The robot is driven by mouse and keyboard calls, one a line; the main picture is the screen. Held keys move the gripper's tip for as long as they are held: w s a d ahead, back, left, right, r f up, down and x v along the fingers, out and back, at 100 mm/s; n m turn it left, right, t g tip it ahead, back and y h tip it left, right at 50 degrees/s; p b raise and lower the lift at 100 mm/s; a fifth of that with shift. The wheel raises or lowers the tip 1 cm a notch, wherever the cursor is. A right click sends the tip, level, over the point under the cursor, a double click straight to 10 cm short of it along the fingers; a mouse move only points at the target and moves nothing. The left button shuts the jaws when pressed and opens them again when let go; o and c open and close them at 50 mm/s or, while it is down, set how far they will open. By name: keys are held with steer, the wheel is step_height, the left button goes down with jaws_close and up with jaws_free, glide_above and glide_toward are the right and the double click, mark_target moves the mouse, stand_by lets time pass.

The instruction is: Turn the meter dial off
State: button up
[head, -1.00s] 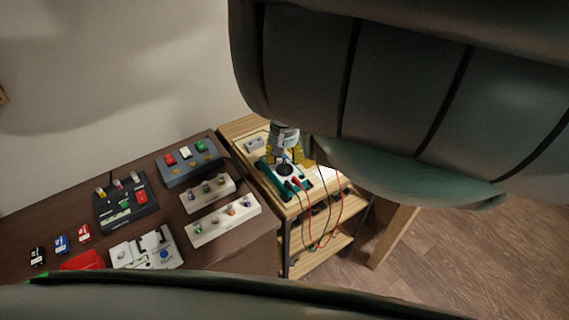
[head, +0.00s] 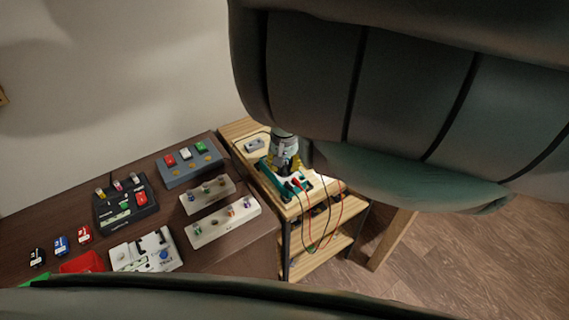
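The meter (head: 292,189) is a teal-and-white box with red and black leads, lying on top of the wooden shelf unit in the middle of the head view. My gripper (head: 284,170) is over the upper part of the meter, pointing down, close to its face. The dial is hidden behind my gripper. The fingertips are small and dark here, so I cannot tell whether they are open or shut, or touching the dial.
Red and black leads (head: 341,209) hang over the shelf unit's front edge. A small grey box (head: 255,145) sits on the shelf unit (head: 236,130) behind the meter. A dark table (head: 245,240) at left holds several switch and knob boxes. My arm covers the upper right.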

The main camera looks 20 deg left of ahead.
jaws_close()
steer(key=shift+n, duration=0.3)
steer(key=n+b, duration=0.1)
steer(key=n, duration=0.1)
steer(key=shift+f+n+b, duration=0.1)
steer(key=shift+n+b, duration=0.2)
steer(key=shift+a+n+b, duration=0.1)
steer(key=shift+n+b, duration=0.35)
steer(key=shift+n, duration=1.35)
steer(key=shift+o, duration=2.1)
jaws_free()
